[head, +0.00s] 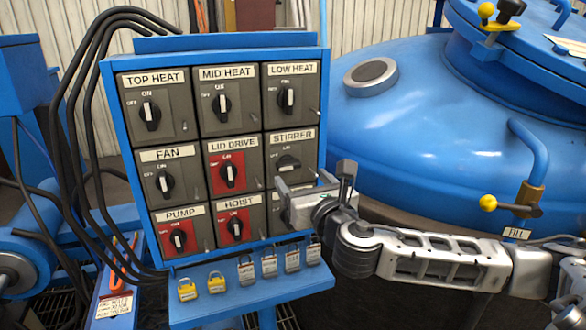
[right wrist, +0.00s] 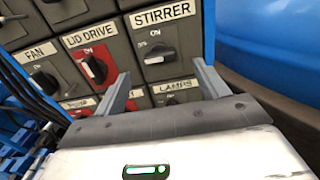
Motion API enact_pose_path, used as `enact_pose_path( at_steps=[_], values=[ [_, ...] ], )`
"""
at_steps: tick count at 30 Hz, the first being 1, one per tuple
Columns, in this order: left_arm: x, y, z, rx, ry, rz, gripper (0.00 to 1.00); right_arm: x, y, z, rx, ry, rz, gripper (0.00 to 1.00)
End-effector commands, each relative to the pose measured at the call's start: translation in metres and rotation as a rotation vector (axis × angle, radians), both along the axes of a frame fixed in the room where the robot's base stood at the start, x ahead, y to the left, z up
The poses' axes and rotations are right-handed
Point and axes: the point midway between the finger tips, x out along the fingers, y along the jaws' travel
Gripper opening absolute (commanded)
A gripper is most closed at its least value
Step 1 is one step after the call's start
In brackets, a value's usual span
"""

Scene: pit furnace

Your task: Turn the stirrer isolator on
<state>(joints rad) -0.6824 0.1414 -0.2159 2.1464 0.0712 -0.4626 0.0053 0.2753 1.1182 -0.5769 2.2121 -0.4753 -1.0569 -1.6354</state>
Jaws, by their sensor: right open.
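The STIRRER isolator (head: 289,163) is a black rotary knob on a grey panel in the right column of the switch board, middle row. Its knob lies roughly level, toward the OFF mark. It also shows in the right wrist view (right wrist: 158,54), just beyond my fingers and between them. My right gripper (head: 312,186) is open and empty, in front of the board and just below and right of the stirrer knob. In the right wrist view its two fingers (right wrist: 160,72) stand apart, with no visible contact with the knob. My left gripper is out of view.
The LID DRIVE switch (head: 228,173) on a red plate is left of the stirrer, and LOW HEAT (head: 286,98) is above. The LAMPS switch (right wrist: 171,99) is below, partly hidden. Padlocks (head: 246,268) hang along the shelf below. The blue furnace vessel (head: 430,130) stands right.

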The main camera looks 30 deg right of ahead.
Motion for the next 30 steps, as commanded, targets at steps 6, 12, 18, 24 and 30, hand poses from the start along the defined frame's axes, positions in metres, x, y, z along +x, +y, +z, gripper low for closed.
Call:
enact_pose_path(
  at_steps=[6,12,18,24,30],
  values=[
    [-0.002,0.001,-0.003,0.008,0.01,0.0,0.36,0.04,-0.009,0.001,0.003,-0.001,0.0,0.73],
    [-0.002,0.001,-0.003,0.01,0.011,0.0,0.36,0.057,-0.013,-0.001,0.001,0.001,0.0,0.73],
    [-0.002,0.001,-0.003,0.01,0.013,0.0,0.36,0.06,-0.014,-0.001,0.0,0.002,0.002,0.73],
    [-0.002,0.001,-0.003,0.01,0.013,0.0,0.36,0.06,-0.014,-0.001,0.001,0.002,0.002,0.53],
    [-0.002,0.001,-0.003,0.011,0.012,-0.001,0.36,0.06,-0.014,-0.001,0.001,0.002,0.002,0.28]
  ],
)
